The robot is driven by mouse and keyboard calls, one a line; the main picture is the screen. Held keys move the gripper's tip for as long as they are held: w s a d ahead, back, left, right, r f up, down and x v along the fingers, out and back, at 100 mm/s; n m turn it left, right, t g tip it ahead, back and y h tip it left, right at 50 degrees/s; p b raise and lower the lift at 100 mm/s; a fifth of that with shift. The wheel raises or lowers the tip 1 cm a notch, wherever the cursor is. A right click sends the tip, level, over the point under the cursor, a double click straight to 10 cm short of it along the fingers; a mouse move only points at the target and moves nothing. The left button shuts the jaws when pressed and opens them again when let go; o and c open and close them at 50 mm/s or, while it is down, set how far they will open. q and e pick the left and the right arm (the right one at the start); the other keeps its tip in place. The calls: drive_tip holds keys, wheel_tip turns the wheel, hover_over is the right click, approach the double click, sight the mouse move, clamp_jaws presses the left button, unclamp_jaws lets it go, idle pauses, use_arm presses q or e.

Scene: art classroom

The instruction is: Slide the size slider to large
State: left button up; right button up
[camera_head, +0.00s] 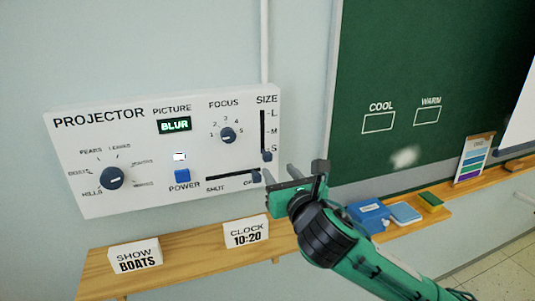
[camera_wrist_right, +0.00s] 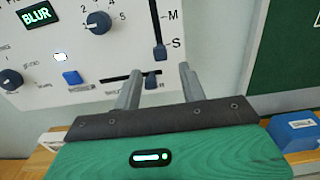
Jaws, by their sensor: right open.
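The projector panel (camera_head: 165,190) is a white board on the wall at the left of the head view. Its vertical size slider, with a dark knob (camera_head: 267,156), sits at the bottom of its slot next to S; L is at the top. The knob also shows in the right wrist view (camera_wrist_right: 160,53), level with S. My right gripper (camera_head: 279,173) is open and empty, just below and to the right of the knob, apart from it as far as I can tell. In the wrist view its two fingers (camera_wrist_right: 158,82) point up toward the panel. My left gripper is not in view.
A horizontal shutter slider (camera_head: 256,176) sits close to my fingers, at its right end. A wooden ledge (camera_head: 185,247) below holds a BOATS card (camera_head: 135,257) and a clock card (camera_head: 246,232). Blue boxes (camera_head: 368,215) stand right. The green board (camera_head: 430,70) is right of the panel.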

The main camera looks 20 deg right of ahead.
sight(269, 157)
drive_tip(key=w+p, duration=0.2)
drive_tip(key=w, duration=0.7)
drive_tip(key=shift+a, duration=0.1)
clamp_jaws()
